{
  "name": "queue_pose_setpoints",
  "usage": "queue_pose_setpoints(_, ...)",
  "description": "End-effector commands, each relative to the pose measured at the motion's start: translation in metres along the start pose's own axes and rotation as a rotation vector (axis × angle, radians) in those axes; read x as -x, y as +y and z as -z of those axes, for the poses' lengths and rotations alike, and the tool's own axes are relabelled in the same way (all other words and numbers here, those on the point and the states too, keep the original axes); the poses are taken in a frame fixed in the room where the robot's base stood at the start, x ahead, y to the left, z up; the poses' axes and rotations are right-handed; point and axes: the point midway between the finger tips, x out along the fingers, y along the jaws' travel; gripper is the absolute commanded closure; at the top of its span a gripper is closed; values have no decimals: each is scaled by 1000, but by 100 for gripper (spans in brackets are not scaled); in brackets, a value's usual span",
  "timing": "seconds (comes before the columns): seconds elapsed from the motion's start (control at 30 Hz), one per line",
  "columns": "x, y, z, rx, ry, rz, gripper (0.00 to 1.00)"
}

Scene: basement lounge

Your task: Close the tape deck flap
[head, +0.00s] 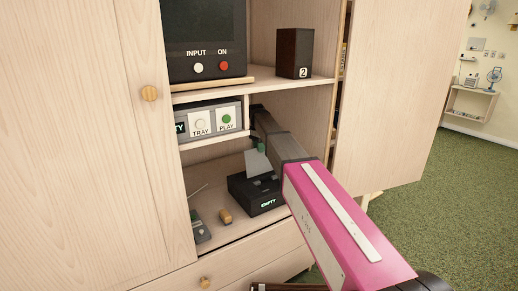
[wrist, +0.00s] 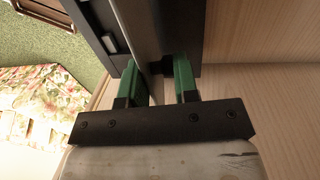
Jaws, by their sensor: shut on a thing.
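The tape deck (head: 262,200) is a small black box with a lit EMPTY label. It stands on the cabinet's lower shelf, and part of it also shows in the wrist view (wrist: 95,30). Its grey flap (head: 257,165) stands raised and tilted above the deck's top. In the wrist view the flap (wrist: 131,22) runs edge-on between my green fingers. My gripper (wrist: 157,68) is shut on the flap. In the head view my gripper (head: 260,147) is at the flap's upper edge, with its fingers partly hidden by my wrist.
A shelf above holds a unit with TRAY and PLAY buttons (head: 213,121). Higher up are a dark screen unit (head: 205,35) and a dark box marked 2 (head: 294,53). A small wooden peg (head: 226,216) and a grey device (head: 201,229) are left of the deck. The open cabinet door (head: 390,90) stands at right.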

Motion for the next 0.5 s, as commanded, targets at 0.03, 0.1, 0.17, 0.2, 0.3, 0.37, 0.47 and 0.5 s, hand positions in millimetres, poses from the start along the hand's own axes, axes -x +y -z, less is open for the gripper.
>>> queue_pose_setpoints(0.03,0,1,0,0,0,5,100)
queue_pose_setpoints(0.1,0,2,0,0,0,14,100)
queue_pose_setpoints(0.17,0,4,0,0,0,25,100)
queue_pose_setpoints(0.2,0,6,0,0,0,34,100)
queue_pose_setpoints(0.3,0,12,-1,0,1,69,100)
queue_pose_setpoints(0.37,0,18,-1,-1,0,100,100)
queue_pose_setpoints(0.47,0,30,-1,-2,1,171,100)
queue_pose_setpoints(0.5,-1,35,-1,-2,0,204,100)
